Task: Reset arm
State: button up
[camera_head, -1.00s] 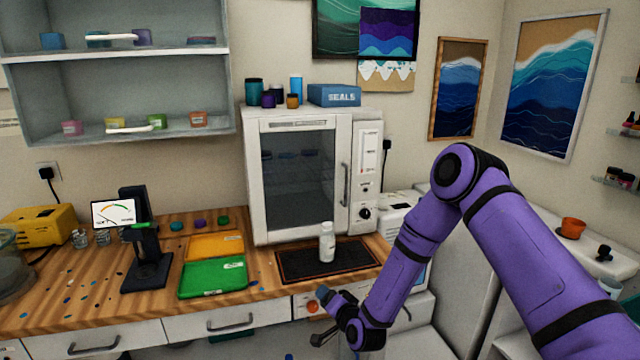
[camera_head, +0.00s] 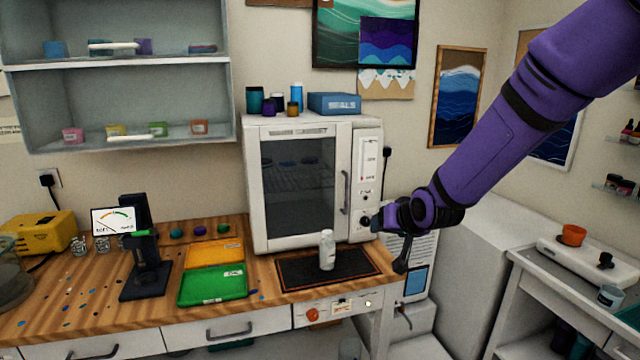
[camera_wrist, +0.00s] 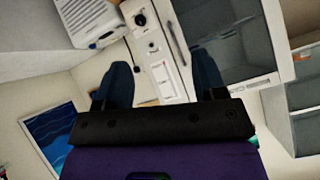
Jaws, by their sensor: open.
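My gripper (camera_head: 384,222) is raised at the right front of the white oven, level with its control panel. In the wrist view my gripper (camera_wrist: 160,85) shows two dark blue fingers spread apart with nothing between them. The oven's control panel (camera_wrist: 160,68) shows beyond the gap between the fingers, sideways. A white bottle (camera_head: 327,250) stands upright on the black mat (camera_head: 300,275), to the left of my gripper and apart from it.
The white oven (camera_head: 258,190) stands at the back of the wooden counter. Green tray (camera_head: 212,287), orange tray (camera_head: 213,253) and the black gauge stand (camera_head: 146,270) are left. A white scale (camera_head: 575,258) with an orange cup (camera_head: 573,235) is on the right bench.

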jog(key=s+d+r+g+h, duration=0.1)
jog(key=s+d+r+h, duration=0.1)
jog(key=s+d+r, duration=0.5)
jog(key=s+d+r+g, duration=0.1)
jog(key=s+d+r, duration=0.2)
jog(key=s, duration=1.1)
jog(key=s+d+r+g+h, duration=0.1)
jog(key=s+d+r, duration=0.3)
jog(key=s, duration=1)
jog(key=shift+s+d+r+g, duration=0.15)
jog(key=shift+s+r+g, duration=0.1)
jog(key=shift+r+g, duration=0.5)
